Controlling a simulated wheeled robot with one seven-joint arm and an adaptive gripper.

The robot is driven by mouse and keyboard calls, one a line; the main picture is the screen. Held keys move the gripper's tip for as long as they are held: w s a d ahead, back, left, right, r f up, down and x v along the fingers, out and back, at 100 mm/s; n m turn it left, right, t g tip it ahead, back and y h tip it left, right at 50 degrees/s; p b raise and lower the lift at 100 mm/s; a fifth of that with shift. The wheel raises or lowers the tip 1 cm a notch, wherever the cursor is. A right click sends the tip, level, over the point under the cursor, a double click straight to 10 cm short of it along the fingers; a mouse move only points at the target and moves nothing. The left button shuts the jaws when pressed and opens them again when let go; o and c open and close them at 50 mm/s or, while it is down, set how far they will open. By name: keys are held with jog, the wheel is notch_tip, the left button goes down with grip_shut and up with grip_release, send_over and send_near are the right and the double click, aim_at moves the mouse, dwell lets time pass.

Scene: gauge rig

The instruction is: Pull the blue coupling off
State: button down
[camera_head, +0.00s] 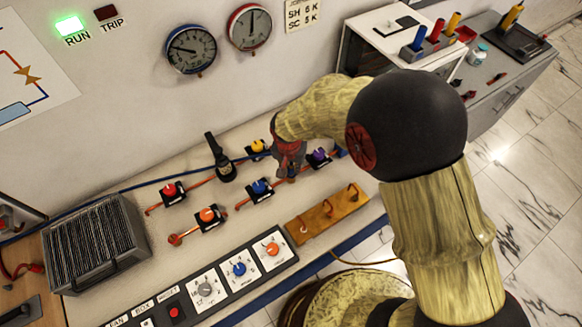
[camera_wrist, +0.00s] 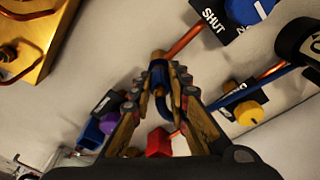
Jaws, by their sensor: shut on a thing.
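The blue coupling (camera_wrist: 159,76) sits between my fingertips in the wrist view, at the end of a short copper-coloured stub. My gripper (camera_wrist: 165,80) is shut on it, with one finger on each side. A bent blue hose piece shows just right of it, between the fingers. In the head view my gripper (camera_head: 290,160) reaches down to the panel between the yellow and purple valves, and it hides the coupling there.
Close by are a yellow valve (camera_head: 258,146), a purple valve (camera_head: 319,154) and a blue valve (camera_head: 260,186). A black handle (camera_head: 220,158) stands to the left. A brass plate with copper loops (camera_head: 327,215) lies in front. Two gauges hang on the wall behind.

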jog(key=shift+r, duration=0.3)
jog(key=shift+r+p, duration=1.45)
jog(key=shift+r, duration=0.85)
jog(key=shift+w+d, duration=0.1)
